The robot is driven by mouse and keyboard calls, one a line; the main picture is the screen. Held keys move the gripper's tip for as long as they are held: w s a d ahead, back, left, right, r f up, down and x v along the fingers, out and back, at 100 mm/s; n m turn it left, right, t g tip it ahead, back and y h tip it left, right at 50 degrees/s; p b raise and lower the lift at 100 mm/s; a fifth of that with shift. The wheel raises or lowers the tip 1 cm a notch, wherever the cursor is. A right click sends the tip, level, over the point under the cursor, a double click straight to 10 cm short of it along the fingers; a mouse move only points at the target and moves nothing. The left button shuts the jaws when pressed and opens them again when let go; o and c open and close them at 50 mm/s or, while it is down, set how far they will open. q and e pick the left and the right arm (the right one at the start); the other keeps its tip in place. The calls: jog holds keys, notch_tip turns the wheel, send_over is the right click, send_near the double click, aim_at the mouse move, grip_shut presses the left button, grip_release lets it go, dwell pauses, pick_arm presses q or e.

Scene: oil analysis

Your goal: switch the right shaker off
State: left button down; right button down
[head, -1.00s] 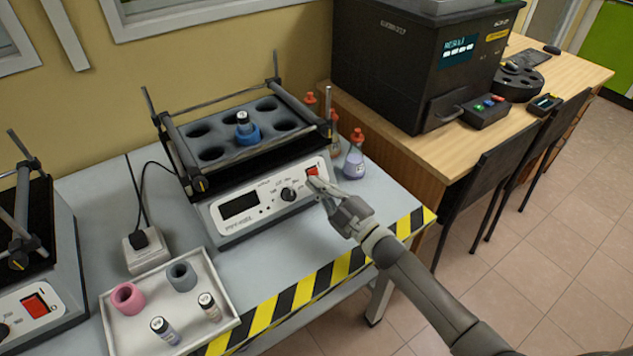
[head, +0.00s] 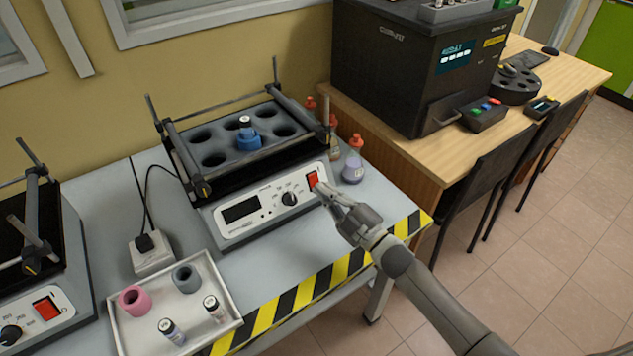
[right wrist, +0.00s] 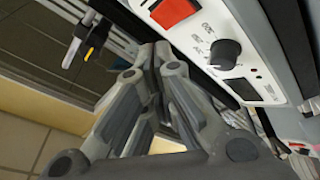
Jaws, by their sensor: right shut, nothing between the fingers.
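The right shaker (head: 262,215) stands on the grey bench, with a dark display, a black knob (head: 289,198) and a red switch (head: 313,179) on its white front panel. A vial in a blue holder (head: 247,138) sits in its rack. My right gripper (head: 322,188) is shut and empty, its fingertips close in front of the red switch; I cannot tell whether they touch it. In the right wrist view the red switch (right wrist: 172,10) lies just beyond the closed fingertips (right wrist: 155,50). My left gripper is not in view.
A second shaker (head: 40,290) stands at the left. A white tray (head: 205,338) with pink and grey holders and two vials lies in front. Flasks with red stoppers (head: 353,165) stand right of the right shaker. A dark machine (head: 400,70) is on the wooden desk.

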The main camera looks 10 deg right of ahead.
jog(key=shift+s+d+r+p, duration=0.2)
jog(key=shift+s+r+p, duration=0.2)
jog(key=shift+s, duration=0.15)
jog(key=shift+s+d+r+p, duration=0.2)
jog(key=shift+s+r+p, duration=0.2)
jog(key=shift+s, duration=0.15)
jog(key=shift+f, duration=0.1)
